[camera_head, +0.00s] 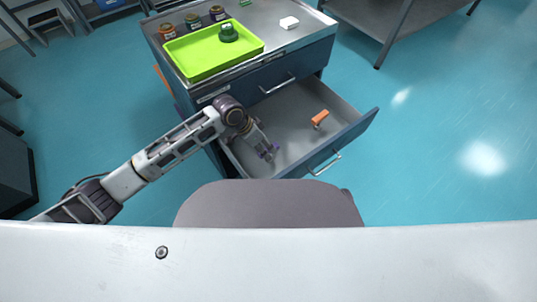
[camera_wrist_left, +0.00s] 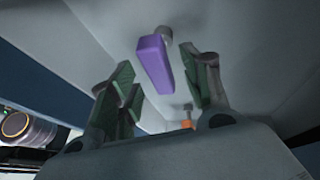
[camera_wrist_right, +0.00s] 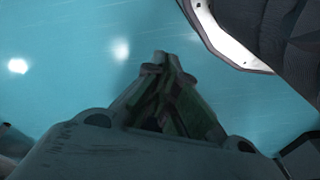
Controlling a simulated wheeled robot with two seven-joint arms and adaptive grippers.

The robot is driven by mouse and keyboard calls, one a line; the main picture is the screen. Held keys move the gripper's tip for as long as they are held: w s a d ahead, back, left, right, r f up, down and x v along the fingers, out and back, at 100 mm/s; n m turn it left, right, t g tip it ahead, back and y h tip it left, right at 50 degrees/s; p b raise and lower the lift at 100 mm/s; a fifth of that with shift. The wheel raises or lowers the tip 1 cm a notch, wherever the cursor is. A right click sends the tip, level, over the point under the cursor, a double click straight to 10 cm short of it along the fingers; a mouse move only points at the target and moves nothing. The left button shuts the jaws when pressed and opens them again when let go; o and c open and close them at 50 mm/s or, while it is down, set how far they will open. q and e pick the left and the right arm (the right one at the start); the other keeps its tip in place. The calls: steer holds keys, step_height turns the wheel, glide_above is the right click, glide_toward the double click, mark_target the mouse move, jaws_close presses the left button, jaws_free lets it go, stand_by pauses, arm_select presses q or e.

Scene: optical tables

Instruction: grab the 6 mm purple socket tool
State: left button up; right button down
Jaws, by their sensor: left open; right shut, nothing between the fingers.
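The purple socket tool (camera_wrist_left: 155,62) lies in the open drawer, with a grey metal end at its far side. In the left wrist view it sits between the spread fingers of my left gripper (camera_wrist_left: 160,88), with a gap on both sides. In the head view my left gripper (camera_head: 266,151) reaches down into the drawer's left part, and only a bit of purple (camera_head: 274,148) shows beside its fingertips. My left gripper is open and empty. My right gripper (camera_wrist_right: 165,85) is shut and empty above the blue floor, away from the drawer. The tool's size marking cannot be read.
An orange-handled tool (camera_head: 320,117) lies farther right in the drawer (camera_head: 298,100); it also shows in the left wrist view (camera_wrist_left: 187,124). The drawer walls stand close around my left gripper.

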mark_target(267, 149)
arm_select(q)
steer(key=shift+b+x, duration=0.3)
steer(key=shift+x, duration=1.6)
arm_select(e)
steer(key=shift+w+a+r, duration=0.1)
steer(key=shift+a+r, duration=0.05)
steer(key=shift+r, duration=0.5)
steer(key=shift+w+a+r, duration=0.1)
steer(key=shift+a+r, duration=0.05)
steer(key=shift+r, duration=0.45)
arm_select(q)
steer(key=shift+c, duration=0.2)
jaws_close()
